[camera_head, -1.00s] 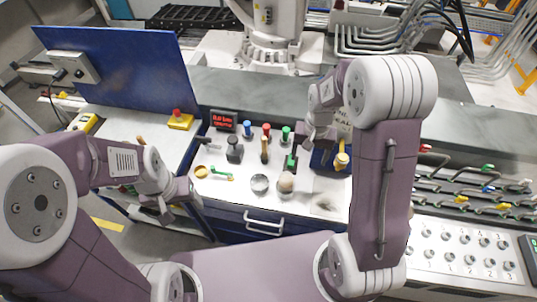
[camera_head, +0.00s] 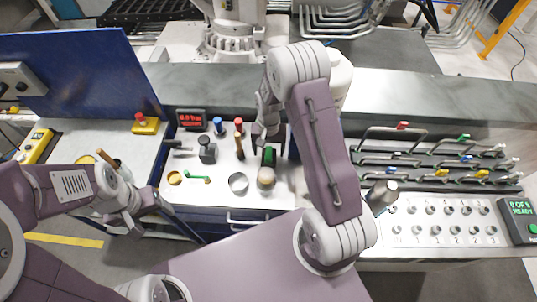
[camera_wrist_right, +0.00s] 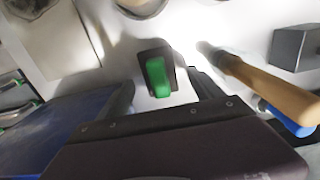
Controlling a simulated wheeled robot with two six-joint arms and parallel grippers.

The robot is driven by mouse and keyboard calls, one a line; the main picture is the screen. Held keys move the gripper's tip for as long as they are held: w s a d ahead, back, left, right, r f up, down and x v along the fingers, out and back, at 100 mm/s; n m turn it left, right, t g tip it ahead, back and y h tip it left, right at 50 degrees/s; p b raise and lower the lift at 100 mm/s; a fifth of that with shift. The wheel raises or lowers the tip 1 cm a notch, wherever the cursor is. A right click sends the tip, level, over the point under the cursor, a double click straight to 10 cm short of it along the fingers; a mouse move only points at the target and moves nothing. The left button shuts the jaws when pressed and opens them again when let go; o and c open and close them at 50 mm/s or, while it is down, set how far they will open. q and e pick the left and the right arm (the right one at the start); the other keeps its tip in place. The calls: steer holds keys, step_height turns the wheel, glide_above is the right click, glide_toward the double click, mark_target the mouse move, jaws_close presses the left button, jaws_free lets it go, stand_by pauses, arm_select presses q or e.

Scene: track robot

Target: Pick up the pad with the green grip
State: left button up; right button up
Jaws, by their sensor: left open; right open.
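The pad with the green grip (camera_head: 270,156) is a small dark block with a green handle on top. It stands on the light work surface, and the wrist view shows its green grip (camera_wrist_right: 158,77) from above. My right gripper (camera_head: 266,140) is open and empty, just behind and above the pad. In the right wrist view the pad lies between the two dark fingers, apart from them as far as I can tell. My left gripper (camera_head: 130,224) is open and empty at the left, low beside the side table.
A wooden-handled tool (camera_head: 239,146) stands close left of the pad, near a dark block (camera_head: 207,151). Cable racks (camera_head: 440,160) stand right.

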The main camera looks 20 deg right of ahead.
mark_target(269, 152)
steer(key=shift+s+f, duration=0.1)
steer(key=shift+f, duration=0.7)
steer(key=c, duration=1.4)
step_height(269, 152, up, 10)
steer(key=shift+b, duration=0.55)
